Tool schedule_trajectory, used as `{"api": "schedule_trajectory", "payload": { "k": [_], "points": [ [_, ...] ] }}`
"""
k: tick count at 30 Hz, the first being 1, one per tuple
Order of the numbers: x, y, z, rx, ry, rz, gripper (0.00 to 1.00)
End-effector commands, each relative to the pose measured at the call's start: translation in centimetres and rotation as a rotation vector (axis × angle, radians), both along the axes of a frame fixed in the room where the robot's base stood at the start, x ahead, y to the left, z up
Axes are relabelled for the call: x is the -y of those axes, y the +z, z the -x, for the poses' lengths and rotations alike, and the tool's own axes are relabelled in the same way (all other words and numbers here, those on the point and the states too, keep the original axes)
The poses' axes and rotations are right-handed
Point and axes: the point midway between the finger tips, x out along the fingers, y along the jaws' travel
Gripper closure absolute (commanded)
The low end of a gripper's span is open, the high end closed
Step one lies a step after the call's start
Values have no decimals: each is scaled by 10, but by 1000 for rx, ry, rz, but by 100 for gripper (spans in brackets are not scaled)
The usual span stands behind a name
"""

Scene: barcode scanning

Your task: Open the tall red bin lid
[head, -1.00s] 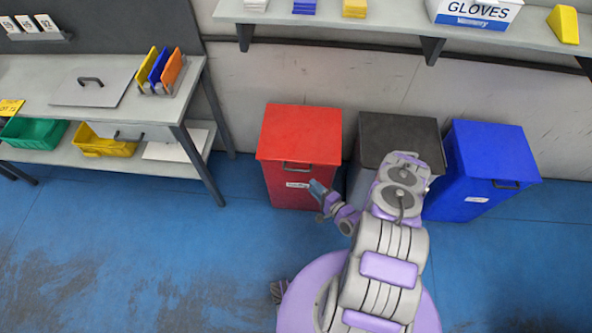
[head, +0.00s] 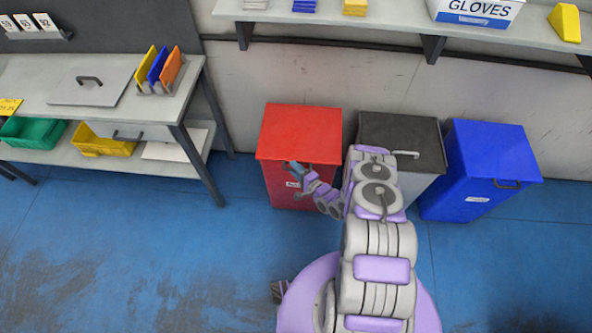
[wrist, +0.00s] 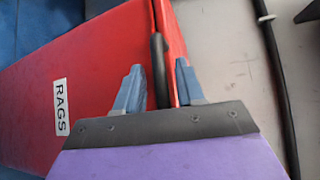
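The tall red bin (head: 280,185) stands against the wall with its flat red lid (head: 300,130) down. In the wrist view the bin's front (wrist: 75,75) shows sideways, with a white RAGS label (wrist: 61,106). A dark bar handle (wrist: 157,65) lies along the lid's edge. My gripper (head: 294,167) is at the bin's front, just below the lid's front edge, and covers most of the handle in the head view. In the wrist view my gripper (wrist: 158,80) is open. Its two blue fingers are apart, one on each side of the handle. I cannot tell whether they touch it.
A grey bin with a dark lid (head: 400,130) and a blue bin (head: 488,160) stand to the right. A bench (head: 60,75) with trays stands at the left. A wall shelf (head: 390,14) runs above the bins. The blue floor (head: 150,250) in front is clear.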

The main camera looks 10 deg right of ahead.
Motion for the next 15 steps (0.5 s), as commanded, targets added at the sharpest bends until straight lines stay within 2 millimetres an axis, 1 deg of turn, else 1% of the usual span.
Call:
{"api": "schedule_trajectory", "payload": {
  "k": [2,13,15],
  "points": [
    [0,0,0,0,0,0,63],
    [0,-1,0,-1,0,0,98],
    [0,-1,1,-2,-1,1,100]
  ]
}}
